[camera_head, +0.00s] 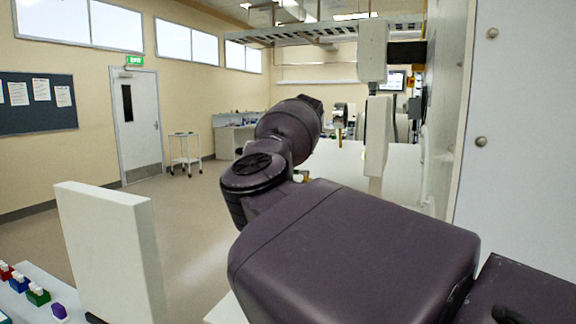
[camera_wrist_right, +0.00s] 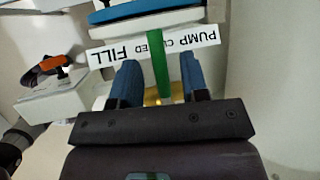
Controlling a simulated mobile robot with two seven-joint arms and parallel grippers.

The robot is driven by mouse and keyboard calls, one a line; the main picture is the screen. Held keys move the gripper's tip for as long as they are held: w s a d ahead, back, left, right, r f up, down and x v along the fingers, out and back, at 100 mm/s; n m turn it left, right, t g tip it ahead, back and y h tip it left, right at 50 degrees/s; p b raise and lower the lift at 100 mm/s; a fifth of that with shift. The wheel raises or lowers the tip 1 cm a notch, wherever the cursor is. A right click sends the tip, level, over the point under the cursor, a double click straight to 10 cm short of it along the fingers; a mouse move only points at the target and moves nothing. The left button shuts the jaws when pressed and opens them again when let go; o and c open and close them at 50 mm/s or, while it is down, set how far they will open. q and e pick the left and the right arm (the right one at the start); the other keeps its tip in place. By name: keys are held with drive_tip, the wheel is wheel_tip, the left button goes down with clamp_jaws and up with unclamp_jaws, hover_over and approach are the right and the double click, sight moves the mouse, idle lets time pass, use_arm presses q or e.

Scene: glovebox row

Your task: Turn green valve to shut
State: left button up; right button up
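The green valve handle (camera_wrist_right: 159,62) is a narrow green bar in the right wrist view. It runs up the picture from a brass-coloured part (camera_wrist_right: 152,97) and crosses a white label (camera_wrist_right: 155,48) reading upside down "PUMP", a partly covered "CLOSED" and "FILL". My right gripper (camera_wrist_right: 160,75) has its two blue fingers apart, one on each side of the handle. Gaps show between the handle and both fingers. The handle's lower end is partly hidden by the gripper body. In the head view my right arm hides its own gripper, and my left gripper is out of view.
An orange handle (camera_wrist_right: 55,63) sits on a white block left of the label. A blue bar (camera_wrist_right: 145,12) lies above the label. In the head view, a white panel (camera_head: 112,250) stands at lower left beside small coloured blocks (camera_head: 38,293). A trolley (camera_head: 185,150) stands farther back.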

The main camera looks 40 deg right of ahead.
drive_tip(key=v, duration=1)
drive_tip(key=shift+s+r+b, duration=0.2)
drive_tip(key=shift+r+b, duration=0.15)
idle(0.7)
